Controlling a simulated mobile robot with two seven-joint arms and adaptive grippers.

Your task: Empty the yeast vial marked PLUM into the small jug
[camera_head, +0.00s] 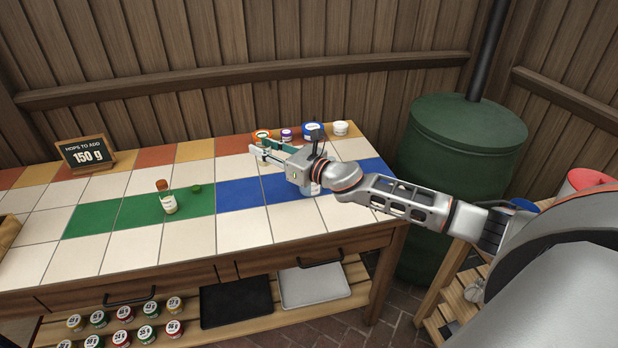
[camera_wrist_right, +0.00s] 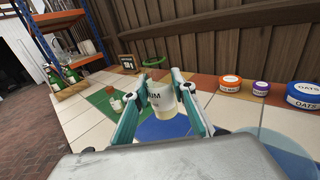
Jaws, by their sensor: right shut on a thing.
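My right gripper (camera_head: 262,150) is raised over the far part of the tiled table, its arm reaching in from the right. In the right wrist view its fingers (camera_wrist_right: 163,100) are shut on a pale cream vial (camera_wrist_right: 161,99). Only the end of the vial's dark lettering shows, and it looks like "UM"; no coloured cap shows on it. I cannot make out this vial clearly in the head view. A clear vessel with a pale label (camera_head: 311,188), possibly the small jug, stands partly hidden under my right gripper. A translucent round shape shows in the wrist view (camera_wrist_right: 278,150). My left gripper is out of view.
Tubs, including a blue one (camera_head: 312,130) and a white one (camera_head: 340,128), line the back edge. A "150 g" sign (camera_head: 86,153) stands at left. Front tiles are clear.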

